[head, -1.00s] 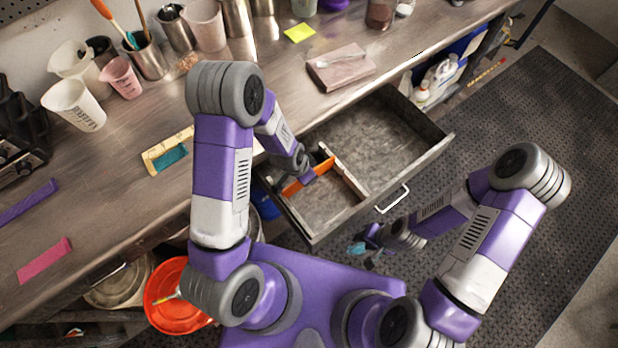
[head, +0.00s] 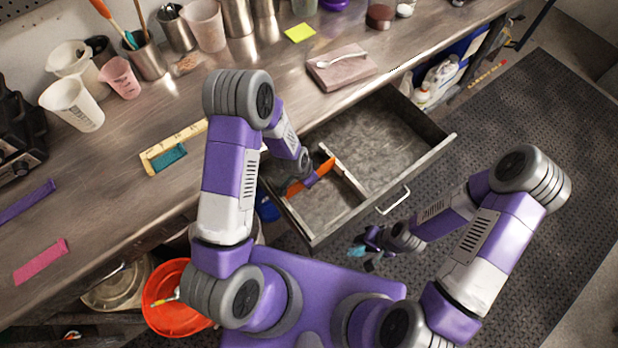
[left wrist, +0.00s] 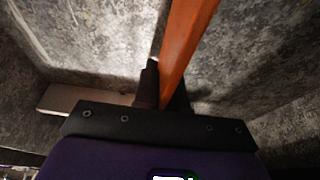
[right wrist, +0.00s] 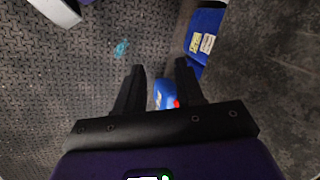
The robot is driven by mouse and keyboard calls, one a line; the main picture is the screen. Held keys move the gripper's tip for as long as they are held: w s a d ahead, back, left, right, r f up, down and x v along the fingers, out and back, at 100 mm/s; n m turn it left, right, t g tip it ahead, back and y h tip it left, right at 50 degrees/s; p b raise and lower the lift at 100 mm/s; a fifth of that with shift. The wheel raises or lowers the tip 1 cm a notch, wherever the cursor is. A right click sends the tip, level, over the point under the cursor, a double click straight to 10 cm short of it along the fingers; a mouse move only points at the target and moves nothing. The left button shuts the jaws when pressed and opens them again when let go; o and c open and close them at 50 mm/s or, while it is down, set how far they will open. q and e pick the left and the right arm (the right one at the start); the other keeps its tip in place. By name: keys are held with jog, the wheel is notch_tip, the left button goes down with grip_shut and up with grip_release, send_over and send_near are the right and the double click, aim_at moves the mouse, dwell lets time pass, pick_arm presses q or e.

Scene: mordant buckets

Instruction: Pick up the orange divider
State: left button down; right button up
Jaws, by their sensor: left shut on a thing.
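The orange divider (head: 326,167) is a thin strip in the left part of the open drawer (head: 398,168). My left gripper (head: 310,181) reaches down into the drawer and covers the strip's middle. In the left wrist view the orange divider (left wrist: 188,40) runs up between the fingers of my left gripper (left wrist: 162,95), which are shut on it. The right-hand finger is mostly hidden behind the strip. I cannot tell whether the strip touches the drawer floor. My right gripper (head: 367,246) is outside the drawer. In the right wrist view its fingers (right wrist: 160,85) are apart and empty.
A pale partition (head: 350,176) stands in the drawer beside the orange strip. The drawer handle (head: 393,199) faces my right arm. An orange bucket (head: 178,325) stands below.

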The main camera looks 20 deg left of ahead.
pick_arm(q)
notch_tip(320, 180, up, 10)
jog(key=shift+p, duration=1.25)
notch_tip(320, 180, up, 7)
jog(key=p, duration=0.5)
dwell(0.4)
